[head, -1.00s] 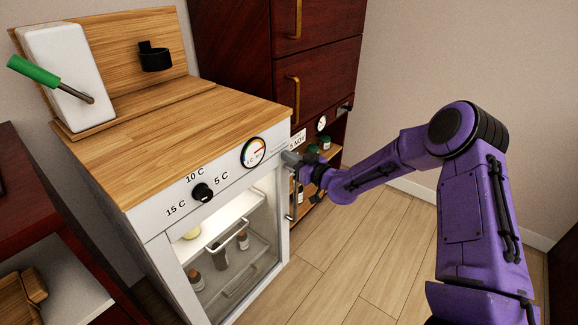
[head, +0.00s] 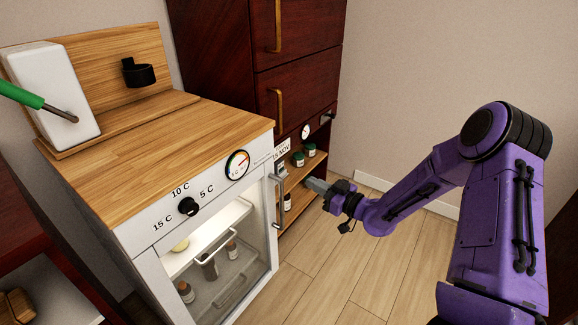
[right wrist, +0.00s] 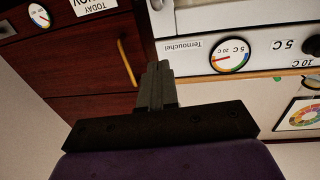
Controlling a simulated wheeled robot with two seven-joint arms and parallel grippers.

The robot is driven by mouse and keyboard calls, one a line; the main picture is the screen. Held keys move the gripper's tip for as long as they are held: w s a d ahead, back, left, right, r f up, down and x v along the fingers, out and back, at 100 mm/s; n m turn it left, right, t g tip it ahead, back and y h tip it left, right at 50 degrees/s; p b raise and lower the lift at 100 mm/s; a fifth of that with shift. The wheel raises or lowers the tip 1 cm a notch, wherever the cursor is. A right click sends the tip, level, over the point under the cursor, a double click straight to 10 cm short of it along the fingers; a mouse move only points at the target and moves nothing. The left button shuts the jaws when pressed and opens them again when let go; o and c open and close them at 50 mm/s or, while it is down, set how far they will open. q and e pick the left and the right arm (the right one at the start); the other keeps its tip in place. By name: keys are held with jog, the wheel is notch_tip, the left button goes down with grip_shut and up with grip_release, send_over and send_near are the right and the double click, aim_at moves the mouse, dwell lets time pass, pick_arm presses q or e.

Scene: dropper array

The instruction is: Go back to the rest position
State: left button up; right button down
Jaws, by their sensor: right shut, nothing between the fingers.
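My right gripper (head: 314,185) is shut and empty. In the head view it is in the air just right of the fridge door handle (head: 279,200), with a small gap between them. In the right wrist view its closed fingers (right wrist: 156,85) point toward the line between the dark red cabinet and the white fridge front. My left gripper is not in view.
The small fridge (head: 150,237) has a glass door, a dial and a wooden top. Bottles stand inside. A dark red cabinet (head: 300,75) with shelves stands behind. A green-handled tool (head: 20,95) crosses a white block (head: 52,88). The floor (head: 340,275) at right is clear.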

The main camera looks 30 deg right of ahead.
jog(key=shift+a, duration=0.1)
jog(key=s+a+f+m+g+h+p, duration=0.65)
jog(key=s+f+m+g+h, duration=0.2)
jog(key=s+f+m, duration=0.35)
jog(key=s+a+f+n+g+p, duration=0.1)
jog(key=s+a+f+g+p, duration=0.1)
jog(key=s, duration=0.8)
jog(key=s+a+f+n+g+p, duration=0.1)
jog(key=s+a+f+g+p, duration=0.1)
jog(key=s, duration=0.8)
jog(key=shift+a+f+g+p, duration=0.25)
jog(key=shift+a+g+p, duration=0.15)
jog(key=shift+a+g, duration=0.35)
jog(key=shift+d+y, duration=0.15)
jog(key=shift+y, duration=0.1)
